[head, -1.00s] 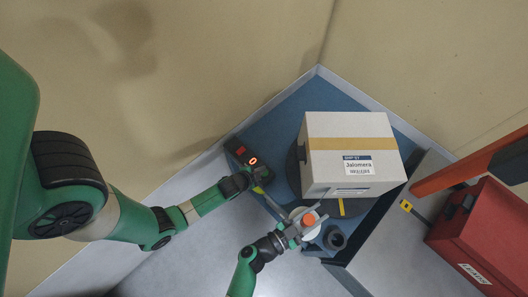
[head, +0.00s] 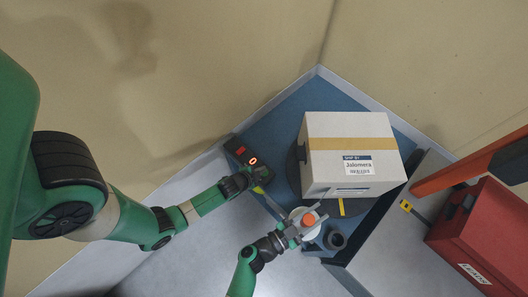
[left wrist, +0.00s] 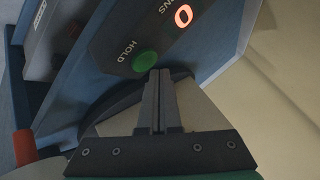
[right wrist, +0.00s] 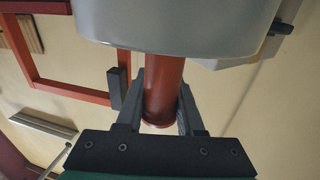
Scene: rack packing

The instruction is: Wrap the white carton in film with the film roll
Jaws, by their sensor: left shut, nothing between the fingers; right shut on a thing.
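The white carton (head: 322,171) with a tan tape band stands on a dark round turntable (head: 294,175). My right gripper (right wrist: 162,112) is shut on the red-brown handle (right wrist: 165,80) of the film roll (right wrist: 180,22). In the head view the pale film roll (head: 299,215) with its orange end is beside the carton's near lower corner. My left gripper (left wrist: 158,76) is shut and empty, its tips at the green HOLD button (left wrist: 145,60) of the control box (head: 240,151). I cannot tell whether they touch it.
A dark ring (head: 336,239) lies near the roll. A red box (head: 483,230) and an orange-red beam (head: 450,176) stand at the right. A yellow-tipped tool (head: 406,206) is between carton and red box. Walls rise behind the blue deck (head: 312,94).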

